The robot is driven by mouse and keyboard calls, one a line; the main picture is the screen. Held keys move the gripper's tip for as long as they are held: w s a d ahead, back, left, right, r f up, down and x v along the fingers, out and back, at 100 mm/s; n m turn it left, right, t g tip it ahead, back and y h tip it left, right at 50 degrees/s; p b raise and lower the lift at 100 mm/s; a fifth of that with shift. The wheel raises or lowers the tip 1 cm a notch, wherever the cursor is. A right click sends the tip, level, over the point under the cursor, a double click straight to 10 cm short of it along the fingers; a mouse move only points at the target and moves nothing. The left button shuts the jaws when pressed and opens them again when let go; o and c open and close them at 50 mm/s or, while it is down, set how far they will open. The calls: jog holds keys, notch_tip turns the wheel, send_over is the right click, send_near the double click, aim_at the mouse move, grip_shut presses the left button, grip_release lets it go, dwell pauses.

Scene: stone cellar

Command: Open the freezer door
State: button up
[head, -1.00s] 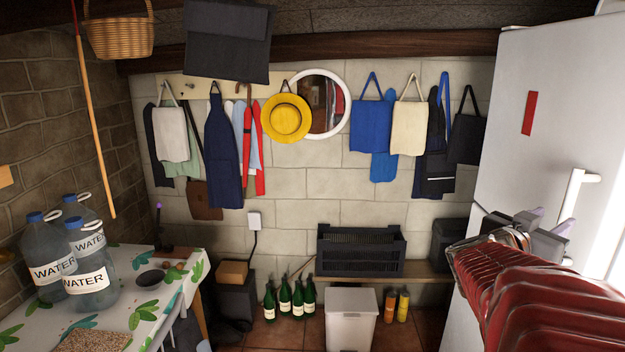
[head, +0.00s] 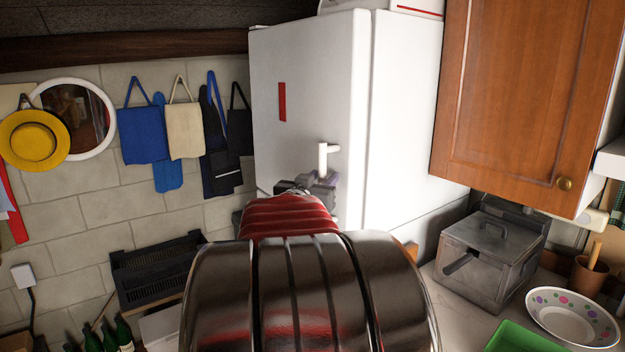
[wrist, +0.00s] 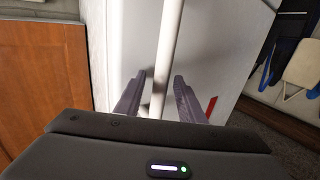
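The white freezer (head: 305,75) stands at centre in the head view, a red strip on its door. The door looks shut. Its white upright handle (head: 323,160) stands out from the door. In the wrist view the handle (wrist: 169,45) runs between the two purple-grey fingers of my gripper (wrist: 158,82), with a gap at each side. My gripper is open around the handle, not closed on it. In the head view my gripper (head: 320,182) is at the handle's lower part, partly hidden by my red arm.
A wooden wall cabinet (head: 510,90) is right of the freezer. Below it, a counter holds a grey metal box (head: 490,250), a dotted plate (head: 572,315) and a green tray (head: 525,338). Bags and aprons hang on the left wall; a dark crate (head: 155,268) sits below them.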

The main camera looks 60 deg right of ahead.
grip_shut()
dwell(0.3)
dwell(0.3)
